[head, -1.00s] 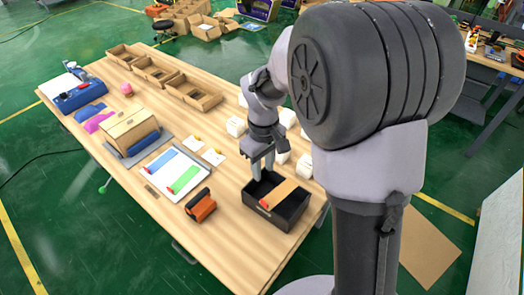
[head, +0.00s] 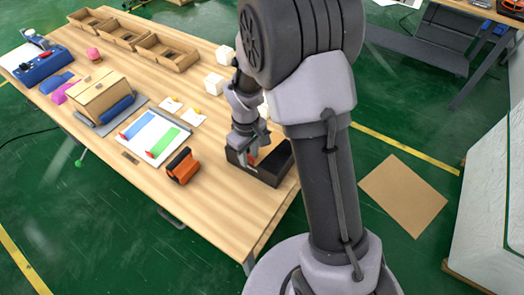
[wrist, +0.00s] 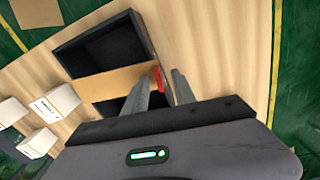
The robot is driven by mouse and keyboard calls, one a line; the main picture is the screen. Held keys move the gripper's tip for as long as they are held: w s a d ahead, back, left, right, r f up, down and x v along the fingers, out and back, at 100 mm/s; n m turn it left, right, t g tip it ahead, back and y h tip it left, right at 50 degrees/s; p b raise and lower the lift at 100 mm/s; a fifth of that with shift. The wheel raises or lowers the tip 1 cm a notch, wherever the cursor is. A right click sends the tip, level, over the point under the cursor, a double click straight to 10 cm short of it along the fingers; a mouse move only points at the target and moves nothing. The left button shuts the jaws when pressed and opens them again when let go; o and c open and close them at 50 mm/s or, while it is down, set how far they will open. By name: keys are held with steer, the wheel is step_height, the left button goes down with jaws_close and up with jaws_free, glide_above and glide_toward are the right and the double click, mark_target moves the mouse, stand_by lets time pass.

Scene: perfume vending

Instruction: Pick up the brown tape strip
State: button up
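The brown tape strip (wrist: 115,82) lies across the black open tray (wrist: 84,50) in the wrist view, with a red end piece (wrist: 157,78) at its right end. In the head view the black tray (head: 277,166) is at the table's right edge; the red end (head: 252,159) shows, but the strip is mostly hidden by my arm. My gripper (head: 243,160) is at the tray's left end. In the wrist view my gripper (wrist: 161,80) is open, its two fingers apart on either side of the red end. I cannot tell whether they touch it.
An orange-and-black tool (head: 182,166) stands left of the tray. A white board (head: 152,137) bears a blue and a green strip. White boxes (head: 214,83) stand behind my arm; white boxes (wrist: 55,104) also show in the wrist view. A cardboard box (head: 97,94) and open trays (head: 166,61) stand further off.

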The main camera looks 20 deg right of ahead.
jaws_close()
steer(key=shift+r, duration=0.1)
steer(key=shift+r, duration=0.25)
steer(key=s+a+r+p, duration=0.3)
steer(key=s+a+r, duration=0.1)
steer(key=s+a, duration=0.6)
steer(key=shift+s+a+r, duration=0.15)
steer(key=shift+a+r, duration=0.05)
steer(key=shift+a, duration=0.95)
